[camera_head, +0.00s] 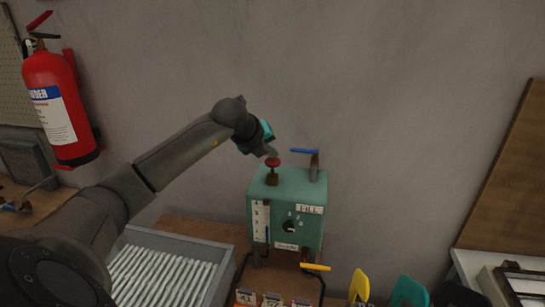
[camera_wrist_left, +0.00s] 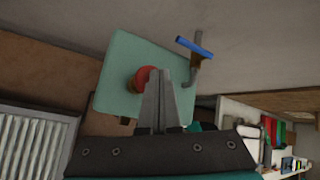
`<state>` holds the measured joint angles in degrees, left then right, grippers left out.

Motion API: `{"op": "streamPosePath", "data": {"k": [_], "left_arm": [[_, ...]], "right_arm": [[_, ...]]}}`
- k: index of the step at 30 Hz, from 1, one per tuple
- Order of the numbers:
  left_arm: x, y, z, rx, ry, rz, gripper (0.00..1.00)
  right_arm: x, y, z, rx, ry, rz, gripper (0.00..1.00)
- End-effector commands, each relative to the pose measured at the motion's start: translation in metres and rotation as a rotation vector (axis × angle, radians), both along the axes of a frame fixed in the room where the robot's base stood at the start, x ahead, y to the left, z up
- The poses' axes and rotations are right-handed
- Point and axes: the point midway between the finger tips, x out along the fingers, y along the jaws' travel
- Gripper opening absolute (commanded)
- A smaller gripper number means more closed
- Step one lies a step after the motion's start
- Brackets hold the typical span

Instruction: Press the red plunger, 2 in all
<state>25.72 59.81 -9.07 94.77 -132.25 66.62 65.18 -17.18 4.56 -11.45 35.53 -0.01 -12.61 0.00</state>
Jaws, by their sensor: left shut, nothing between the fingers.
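The red plunger (camera_head: 272,162) stands on top of a green box (camera_head: 262,190), beside a blue-handled valve (camera_head: 306,152). My left gripper (camera_head: 273,154) is shut and empty, with its tips at the plunger's red cap in the head view. In the left wrist view the shut fingers (camera_wrist_left: 158,75) partly cover the right side of the red plunger (camera_wrist_left: 142,78). I cannot tell whether they touch it. The blue handle (camera_wrist_left: 194,47) also shows there. My right gripper is not in view.
A fire extinguisher (camera_head: 56,105) hangs on the wall at the left. A grey tray with white rollers (camera_head: 160,272) is left of the box. A yellow lever (camera_head: 315,267) sticks out below the box. Yellow and teal shapes (camera_head: 409,291) stand at the lower right.

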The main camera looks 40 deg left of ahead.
Motion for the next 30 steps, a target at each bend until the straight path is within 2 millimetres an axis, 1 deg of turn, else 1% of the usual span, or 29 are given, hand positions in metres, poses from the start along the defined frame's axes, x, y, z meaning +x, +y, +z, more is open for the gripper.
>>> {"op": "streamPosePath", "data": {"k": [30], "left_arm": [[-0.001,0.0,-0.015,-0.001,0.005,-0.001,0.0]], "right_arm": [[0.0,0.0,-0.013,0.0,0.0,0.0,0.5]]}}
